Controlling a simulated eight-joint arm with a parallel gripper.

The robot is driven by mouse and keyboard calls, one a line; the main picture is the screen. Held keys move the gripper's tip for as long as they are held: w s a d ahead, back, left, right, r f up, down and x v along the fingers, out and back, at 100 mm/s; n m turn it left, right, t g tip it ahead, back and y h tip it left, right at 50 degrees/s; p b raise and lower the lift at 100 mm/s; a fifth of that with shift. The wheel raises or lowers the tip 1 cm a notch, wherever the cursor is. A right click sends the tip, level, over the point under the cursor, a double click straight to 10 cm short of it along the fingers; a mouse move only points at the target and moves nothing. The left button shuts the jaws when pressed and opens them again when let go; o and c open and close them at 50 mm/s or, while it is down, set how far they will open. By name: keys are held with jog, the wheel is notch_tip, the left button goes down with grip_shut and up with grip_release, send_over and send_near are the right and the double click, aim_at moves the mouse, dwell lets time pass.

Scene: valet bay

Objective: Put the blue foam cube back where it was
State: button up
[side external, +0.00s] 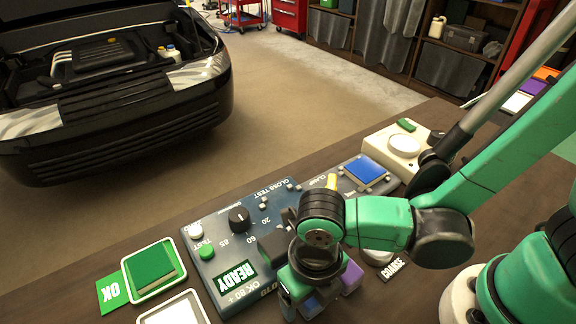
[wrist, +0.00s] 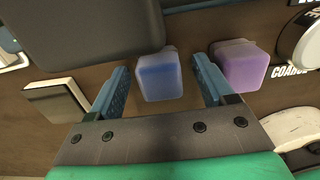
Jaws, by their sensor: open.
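The blue foam cube (wrist: 160,80) rests on the brown bench and sits between the two fingers of my gripper in the wrist view. My gripper (wrist: 158,64) is open, with a gap on either side of the cube. In the side view my gripper (side external: 308,296) is low over the bench at the front of the tester, and it mostly hides the blue cube. A purple foam cube (wrist: 240,66) lies just outside the right finger; it also shows in the side view (side external: 350,277).
The gloss tester (side external: 225,240) with knob and READY display stands close to my gripper. A round white pad (wrist: 307,47) by a COARSE label is near the purple cube. A tray with a green panel (side external: 153,268) and a white-rimmed tray (side external: 174,308) lie left. The car (side external: 120,90) stands beyond.

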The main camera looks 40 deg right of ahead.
notch_tip(320, 180, up, 12)
jog(key=w+d+m+t, duration=0.3)
jog(key=d+m, duration=0.6)
jog(key=m, duration=0.9)
jog(key=w+d+m+t, duration=0.4)
jog(key=d+m, duration=0.5)
jog(key=m, duration=0.9)
jog(key=shift+w+d+r, duration=0.2)
jog(key=shift+w+r, duration=0.2)
jog(key=shift+w, duration=0.1)
